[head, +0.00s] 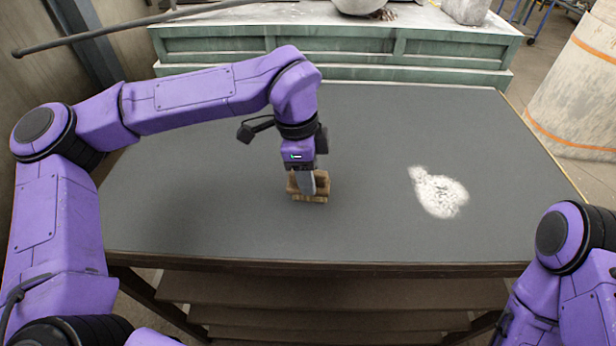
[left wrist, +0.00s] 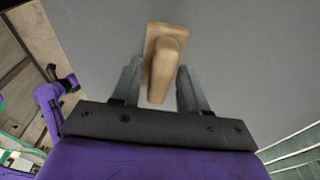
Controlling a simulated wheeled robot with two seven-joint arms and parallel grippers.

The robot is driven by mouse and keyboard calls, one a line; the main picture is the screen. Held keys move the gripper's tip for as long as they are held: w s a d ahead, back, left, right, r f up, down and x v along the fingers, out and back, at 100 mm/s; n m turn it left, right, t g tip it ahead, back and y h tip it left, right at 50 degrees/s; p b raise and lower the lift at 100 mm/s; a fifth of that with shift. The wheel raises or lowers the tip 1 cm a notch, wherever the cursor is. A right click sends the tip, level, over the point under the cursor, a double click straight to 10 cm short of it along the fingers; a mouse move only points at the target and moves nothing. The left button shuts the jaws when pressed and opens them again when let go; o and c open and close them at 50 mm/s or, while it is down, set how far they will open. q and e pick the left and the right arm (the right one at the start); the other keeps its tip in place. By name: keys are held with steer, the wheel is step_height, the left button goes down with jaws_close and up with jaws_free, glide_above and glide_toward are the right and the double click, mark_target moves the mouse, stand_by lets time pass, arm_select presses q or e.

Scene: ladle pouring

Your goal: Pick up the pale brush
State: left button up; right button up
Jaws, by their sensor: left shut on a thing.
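The pale brush is a light wooden block with a raised wooden handle; it sits on the grey table (head: 220,225), left of centre, in the head view (head: 309,198). My left gripper (head: 309,186) points down over the brush from above. In the left wrist view, the two grey fingers of the left gripper (left wrist: 158,85) stand on either side of the brush's handle (left wrist: 166,62), shut on it. The underside of the brush is hidden. Only part of my right arm shows at the right edge of the head view; its gripper is out of the picture.
A patch of white speckled powder (head: 438,193) lies on the table to the right. A green cabinet (head: 330,45) stands behind the table's back edge. A pale cylinder with orange bands (head: 580,95) stands beyond the right edge. The table between brush and powder is clear.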

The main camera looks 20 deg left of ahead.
arm_select(q)
steer(key=shift+r, duration=0.35)
steer(key=s+d+r+b, duration=0.2)
steer(key=s+d+r, duration=0.1)
steer(key=s+r, duration=0.3)
steer(key=s+d+r+b, duration=0.2)
steer(key=s+r+b, duration=0.1)
steer(key=s+r, duration=0.3)
steer(key=shift+s+d+b, duration=0.3)
steer(key=shift+s+d, duration=0.1)
steer(key=shift+s, duration=0.05)
steer(key=o, duration=0.6)
steer(key=shift+r, duration=0.1)
steer(key=c, duration=0.4)
steer(key=shift+a, duration=0.1)
